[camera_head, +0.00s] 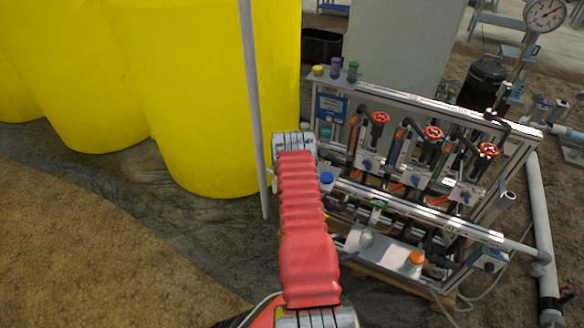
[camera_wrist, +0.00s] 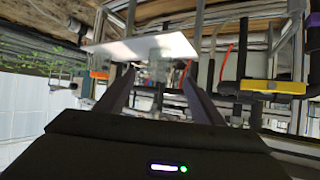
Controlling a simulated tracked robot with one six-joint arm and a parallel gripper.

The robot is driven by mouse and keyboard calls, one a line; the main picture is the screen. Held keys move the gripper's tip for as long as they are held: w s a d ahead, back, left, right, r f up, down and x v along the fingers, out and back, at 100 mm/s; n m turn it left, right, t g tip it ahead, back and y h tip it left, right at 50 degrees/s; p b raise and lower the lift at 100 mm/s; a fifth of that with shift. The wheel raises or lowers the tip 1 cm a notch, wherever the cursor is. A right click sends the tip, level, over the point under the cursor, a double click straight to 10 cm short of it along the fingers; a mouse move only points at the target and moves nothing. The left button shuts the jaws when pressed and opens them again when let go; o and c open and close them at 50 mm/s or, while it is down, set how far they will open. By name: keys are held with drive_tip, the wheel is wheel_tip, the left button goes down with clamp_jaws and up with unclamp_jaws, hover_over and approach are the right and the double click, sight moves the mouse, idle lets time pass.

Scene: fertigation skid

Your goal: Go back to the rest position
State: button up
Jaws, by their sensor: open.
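My gripper (camera_wrist: 157,80) shows in the wrist view with its two dark fingers apart and nothing seen held between them. A white plate and skid pipework lie beyond the fingertips. In the head view my red-sleeved arm reaches up the middle of the picture, and I cannot make out the gripper's fingers there. The fertigation skid (camera_head: 440,205) stands to the right of my arm, with several red-handled valves along its front.
Large yellow tanks (camera_head: 215,90) stand at the left and back. A thin grey pole (camera_head: 254,110) rises close to the left of my arm. A white pipe (camera_head: 540,220) runs down the right. Open brown ground (camera_head: 80,250) lies at the lower left.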

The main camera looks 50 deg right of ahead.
drive_tip(key=shift+f, duration=0.1)
drive_tip(key=w+a+f+n+t+y, duration=0.25)
drive_tip(key=a+f+y, duration=0.4)
drive_tip(key=a, duration=0.35)
drive_tip(key=w+a+r+n+t+y, duration=0.1)
drive_tip(key=w+a+r+n+y, duration=0.2)
drive_tip(key=w+a+r, duration=0.35)
drive_tip(key=w+a+r+n+t+y, duration=0.1)
drive_tip(key=w+a+r+n+y, duration=0.2)
drive_tip(key=w+r, duration=0.65)
drive_tip(key=s+a+r+n+t, duration=0.1)
drive_tip(key=a+r+n, duration=0.3)
drive_tip(key=a+r, duration=0.4)
drive_tip(key=s+a+r+n+t, duration=0.2)
drive_tip(key=a+r+n, duration=0.3)
drive_tip(key=r, duration=1.8)
drive_tip(key=s+a+r+n+t+h, duration=0.1)
drive_tip(key=a+r+n, duration=0.3)
drive_tip(key=a+r, duration=0.7)
wheel_tip(320, 180, up, 5)
drive_tip(key=shift+s+a+f+n+t, duration=0.3)
drive_tip(key=shift+s+t, duration=0.2)
drive_tip(key=shift+t, duration=0.25)
